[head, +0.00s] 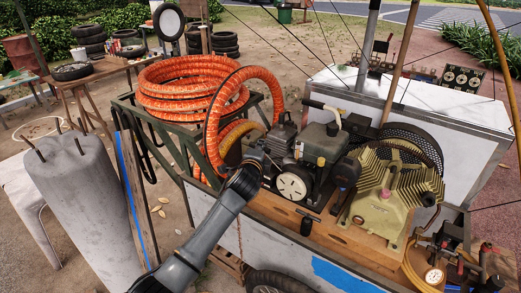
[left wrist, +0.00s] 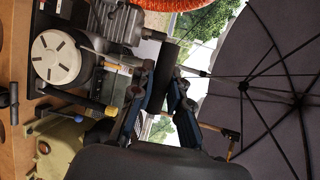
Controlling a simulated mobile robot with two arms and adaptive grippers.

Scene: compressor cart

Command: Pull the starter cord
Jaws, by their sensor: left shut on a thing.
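The small engine (head: 325,145) sits on the cart's wooden deck, with a round white slotted cover (head: 293,184) at its front. The cover also shows in the left wrist view (left wrist: 57,57). A black T-shaped handle (head: 306,226) is at the deck's front edge; it also shows in the left wrist view (left wrist: 9,103), clear of my fingers. My left gripper (head: 256,160) is left of the cover, beside the engine. In the left wrist view, its fingers (left wrist: 166,88) are shut on a dark thing (left wrist: 167,56), mostly hidden. I cannot make out a cord. My right gripper is not in view.
Coiled orange hose (head: 190,88) rests in a green rack left of the engine, with a loop hanging close to my gripper. A yellowish compressor (head: 385,190) stands to the right. A concrete cylinder (head: 85,210) stands at left. An umbrella (left wrist: 265,90) spreads overhead.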

